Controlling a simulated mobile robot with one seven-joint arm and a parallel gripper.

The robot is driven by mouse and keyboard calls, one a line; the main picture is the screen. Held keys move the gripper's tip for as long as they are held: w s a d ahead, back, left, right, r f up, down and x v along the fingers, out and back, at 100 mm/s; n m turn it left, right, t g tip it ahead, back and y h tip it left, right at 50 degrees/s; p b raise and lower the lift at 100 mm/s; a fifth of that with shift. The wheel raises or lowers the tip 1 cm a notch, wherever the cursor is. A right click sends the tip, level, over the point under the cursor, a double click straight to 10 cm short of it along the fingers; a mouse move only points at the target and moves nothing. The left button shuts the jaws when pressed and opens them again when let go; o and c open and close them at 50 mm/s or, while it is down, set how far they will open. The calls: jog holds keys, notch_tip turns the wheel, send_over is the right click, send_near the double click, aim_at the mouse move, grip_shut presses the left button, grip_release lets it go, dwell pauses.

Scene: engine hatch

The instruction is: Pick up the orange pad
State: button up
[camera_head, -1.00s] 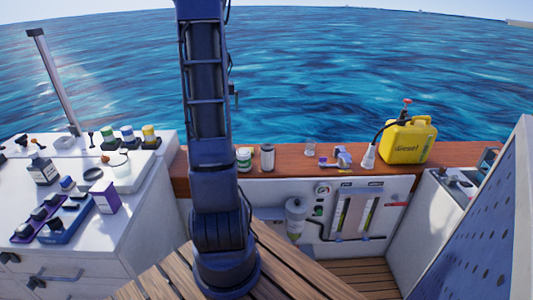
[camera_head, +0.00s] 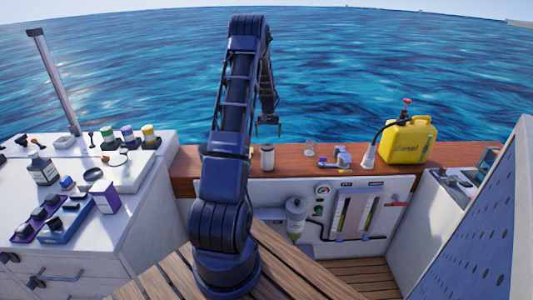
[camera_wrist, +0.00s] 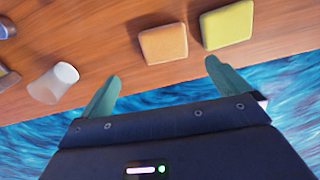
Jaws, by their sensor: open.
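The orange pad (camera_wrist: 163,44) is a small square block lying on the wooden ledge in the wrist view. A yellow-green pad (camera_wrist: 227,25) lies just right of it, with a narrow gap between them. My gripper (camera_wrist: 162,71) is open and empty, its two green fingers spread apart and short of the orange pad in the picture. In the head view my gripper (camera_head: 268,133) hangs pointing down in front of the water, around the back of the ledge. I cannot pick out the orange pad in the head view.
A translucent cup (camera_wrist: 53,83) stands on the ledge left of my fingers in the wrist view. In the head view the wooden ledge (camera_head: 290,158) carries a grey canister (camera_head: 267,158), a white funnel (camera_head: 369,155) and a yellow diesel can (camera_head: 407,141). Open water lies beyond.

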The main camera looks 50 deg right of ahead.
notch_tip(320, 180, down, 4)
jog(key=shift+a+f, duration=0.1)
jog(key=shift+f, duration=0.15)
jog(key=shift+w+a+f, duration=0.1)
jog(key=shift+w+f, duration=0.05)
jog(key=shift+f, duration=1.25)
jog(key=shift+w+a+f, duration=0.1)
jog(key=shift+w+f, duration=0.05)
jog(key=shift+f, duration=1.25)
jog(key=shift+c, duration=0.4)
jog(key=c, duration=0.9)
